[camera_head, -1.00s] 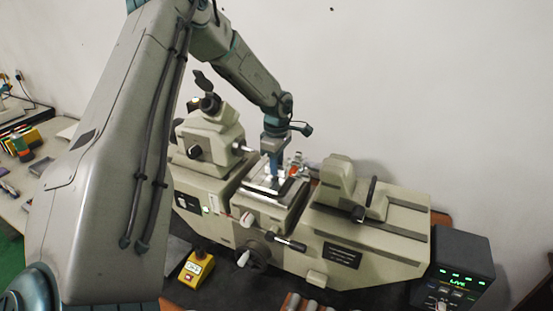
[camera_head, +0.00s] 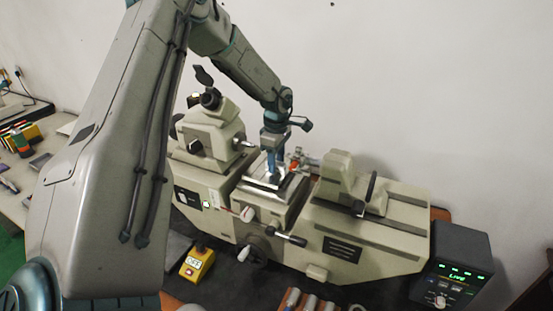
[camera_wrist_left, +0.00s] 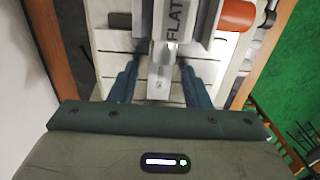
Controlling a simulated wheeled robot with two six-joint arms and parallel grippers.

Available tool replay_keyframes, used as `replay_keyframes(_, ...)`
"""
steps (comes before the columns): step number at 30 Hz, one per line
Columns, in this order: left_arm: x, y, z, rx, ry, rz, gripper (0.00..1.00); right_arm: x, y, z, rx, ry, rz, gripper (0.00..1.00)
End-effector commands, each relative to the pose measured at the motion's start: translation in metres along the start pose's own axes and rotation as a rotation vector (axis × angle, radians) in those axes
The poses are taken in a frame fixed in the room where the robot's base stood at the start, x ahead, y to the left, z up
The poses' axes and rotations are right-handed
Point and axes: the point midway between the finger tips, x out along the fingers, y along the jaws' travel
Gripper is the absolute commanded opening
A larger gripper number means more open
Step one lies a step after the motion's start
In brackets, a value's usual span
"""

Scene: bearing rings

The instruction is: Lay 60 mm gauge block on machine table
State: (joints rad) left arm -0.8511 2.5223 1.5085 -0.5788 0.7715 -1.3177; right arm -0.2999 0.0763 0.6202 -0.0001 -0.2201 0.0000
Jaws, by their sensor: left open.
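The machine table (camera_head: 252,199) is the pale slotted plate in the middle of the measuring machine. It also shows in the left wrist view (camera_wrist_left: 110,42). My left gripper (camera_head: 272,178) points down over this table. In the left wrist view my left gripper (camera_wrist_left: 160,82) is open, with one finger on each side of a light grey bar-like piece (camera_wrist_left: 160,72). That piece looks like the gauge block, with gaps to both fingers; its size mark is not readable. Whether it rests flat on the table is hard to tell. My right gripper is out of view.
The machine's headstock (camera_head: 208,140) stands left of the table and its tailstock (camera_head: 340,180) right. A grey part marked FLAT (camera_wrist_left: 178,22) is close above the block in the wrist view. A yellow button box (camera_head: 197,264) and a display unit (camera_head: 455,265) stand nearby.

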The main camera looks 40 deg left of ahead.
Motion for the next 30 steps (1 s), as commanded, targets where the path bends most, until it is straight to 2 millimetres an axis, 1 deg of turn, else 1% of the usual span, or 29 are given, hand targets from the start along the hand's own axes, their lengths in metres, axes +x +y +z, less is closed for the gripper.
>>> replay_keyframes(5, -0.025, 0.002, 0.0, 0.0, -0.001, 0.006, 0.43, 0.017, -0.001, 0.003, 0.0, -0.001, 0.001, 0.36)
replay_keyframes(12, -0.075, 0.002, 0.0, -0.001, -0.001, 0.008, 0.43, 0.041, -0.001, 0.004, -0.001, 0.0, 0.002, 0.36)
replay_keyframes(15, -0.094, 0.001, 0.0, 0.0, 0.0, 0.006, 0.43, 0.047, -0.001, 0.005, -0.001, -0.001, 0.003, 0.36)
replay_keyframes(18, -0.108, 0.001, 0.0, 0.0, 0.002, 0.004, 0.43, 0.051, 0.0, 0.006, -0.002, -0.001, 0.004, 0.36)
replay_keyframes(21, -0.116, 0.001, 0.0, 0.0, 0.002, 0.003, 0.43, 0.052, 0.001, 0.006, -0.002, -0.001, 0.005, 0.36)
replay_keyframes(24, -0.12, 0.0, 0.0, -0.001, 0.001, 0.002, 0.43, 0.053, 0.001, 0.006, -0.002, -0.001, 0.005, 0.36)
replay_keyframes(30, -0.121, 0.0, 0.0, -0.001, 0.001, 0.001, 0.43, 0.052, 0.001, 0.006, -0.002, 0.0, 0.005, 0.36)
